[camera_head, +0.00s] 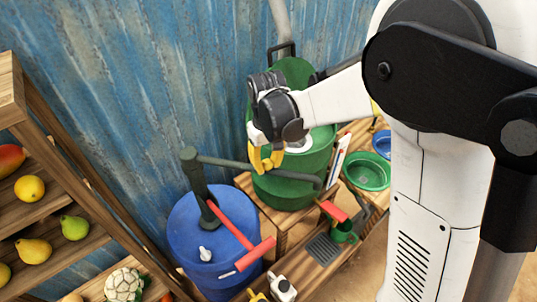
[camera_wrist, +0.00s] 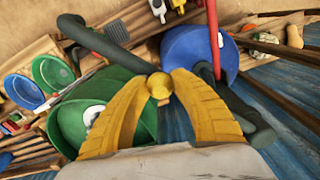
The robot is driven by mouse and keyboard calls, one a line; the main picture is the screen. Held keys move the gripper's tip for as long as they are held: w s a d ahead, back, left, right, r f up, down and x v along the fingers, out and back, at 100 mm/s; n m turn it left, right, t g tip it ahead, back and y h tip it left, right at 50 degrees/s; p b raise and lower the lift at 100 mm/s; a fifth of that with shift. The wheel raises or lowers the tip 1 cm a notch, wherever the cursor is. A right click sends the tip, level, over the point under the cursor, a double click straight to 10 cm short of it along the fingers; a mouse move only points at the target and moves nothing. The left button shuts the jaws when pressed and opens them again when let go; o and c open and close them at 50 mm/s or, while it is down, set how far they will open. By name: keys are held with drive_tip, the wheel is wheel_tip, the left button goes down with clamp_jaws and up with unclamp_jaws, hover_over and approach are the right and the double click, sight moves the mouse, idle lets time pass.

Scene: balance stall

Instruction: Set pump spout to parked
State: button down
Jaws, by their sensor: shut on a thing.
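The pump (camera_head: 196,178) is a dark green post on top of a blue barrel (camera_head: 185,235). Its long green spout (camera_head: 225,162) reaches right from the post, its bent end in front of the green barrel (camera_head: 300,195). My gripper (camera_head: 265,162), with yellow fingers, is at the middle of the spout. In the wrist view my gripper (camera_wrist: 158,90) has both fingers closed in on a small yellow knob (camera_wrist: 159,86) at the spout (camera_wrist: 105,42). The fingers hide part of the spout. The pump's red handle (camera_head: 233,224) slopes down to a crossbar at the front.
A wooden fruit rack (camera_head: 65,170) stands at the left. A low wooden bench (camera_head: 315,268) with a tap and small items is in front. A green basin (camera_head: 366,170) and blue basin (camera_head: 383,143) lie at the right. A blue corrugated wall (camera_head: 130,90) closes the back.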

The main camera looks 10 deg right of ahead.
drive_tip(key=shift+s+a+m+b, duration=0.2)
drive_tip(key=shift+s+a+m, duration=0.25)
drive_tip(key=shift+s, duration=0.3)
drive_tip(key=shift+s+a+m+b, duration=0.2)
drive_tip(key=shift+s+a+m, duration=0.15)
drive_tip(key=shift+s, duration=0.45)
drive_tip(key=shift+s+a+m+b, duration=0.2)
drive_tip(key=shift+s+a+m, duration=0.25)
drive_tip(key=shift+s, duration=0.3)
drive_tip(key=shift+d, duration=0.1)
drive_tip(key=c, duration=1.4)
unclamp_jaws()
drive_tip(key=o, duration=0.4)
drive_tip(key=shift+s, duration=0.2)
drive_tip(key=shift+w, duration=0.1)
wheel_tip(320, 180, up, 12)
drive_tip(key=shift+r, duration=0.1)
